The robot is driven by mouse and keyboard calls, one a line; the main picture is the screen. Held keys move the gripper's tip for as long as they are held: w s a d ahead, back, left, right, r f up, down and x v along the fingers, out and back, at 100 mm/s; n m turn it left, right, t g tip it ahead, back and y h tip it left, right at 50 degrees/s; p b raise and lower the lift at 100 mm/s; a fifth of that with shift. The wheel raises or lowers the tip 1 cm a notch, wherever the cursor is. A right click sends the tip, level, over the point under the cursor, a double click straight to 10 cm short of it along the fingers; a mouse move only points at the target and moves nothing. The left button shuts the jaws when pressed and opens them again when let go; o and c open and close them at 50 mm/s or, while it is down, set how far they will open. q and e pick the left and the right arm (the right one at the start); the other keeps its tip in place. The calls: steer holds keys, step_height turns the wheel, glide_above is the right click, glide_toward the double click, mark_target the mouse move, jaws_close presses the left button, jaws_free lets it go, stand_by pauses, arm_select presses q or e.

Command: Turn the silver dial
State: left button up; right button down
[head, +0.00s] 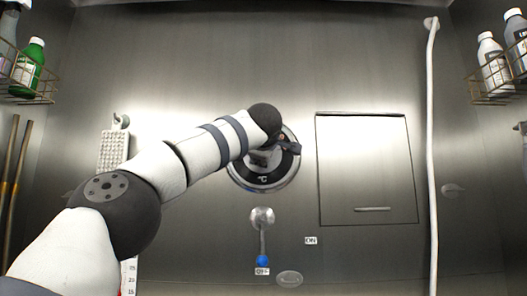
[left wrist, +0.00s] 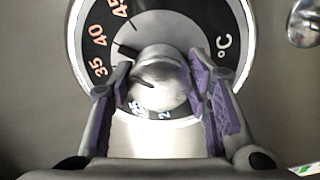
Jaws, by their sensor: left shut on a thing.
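The silver dial (left wrist: 157,82) is a round metal knob at the centre of a black temperature ring (left wrist: 195,25) with orange numbers and a °C mark. In the left wrist view, a dark pointer at the knob's upper left lies between 35 and 40. My left gripper (left wrist: 160,88) has its purple-padded fingers on both sides of the knob and is shut on it. In the head view the ring (head: 262,179) is on the back wall, and my left arm hides much of the knob. Lower numbers are partly hidden. My right gripper is not in view.
Below the ring is a lever (head: 262,218) with a blue tip near an OFF label; an ON label (head: 310,240) is to the right. A square panel (head: 366,170) and a white hose (head: 431,150) are further right. A white brush (head: 113,150) hangs left.

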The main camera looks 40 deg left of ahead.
arm_select(q)
steer(key=o, duration=1.2)
steer(key=shift+c, duration=0.2)
steer(key=shift+s, duration=0.1)
steer(key=v, duration=1.2)
steer(key=shift+a, duration=0.1)
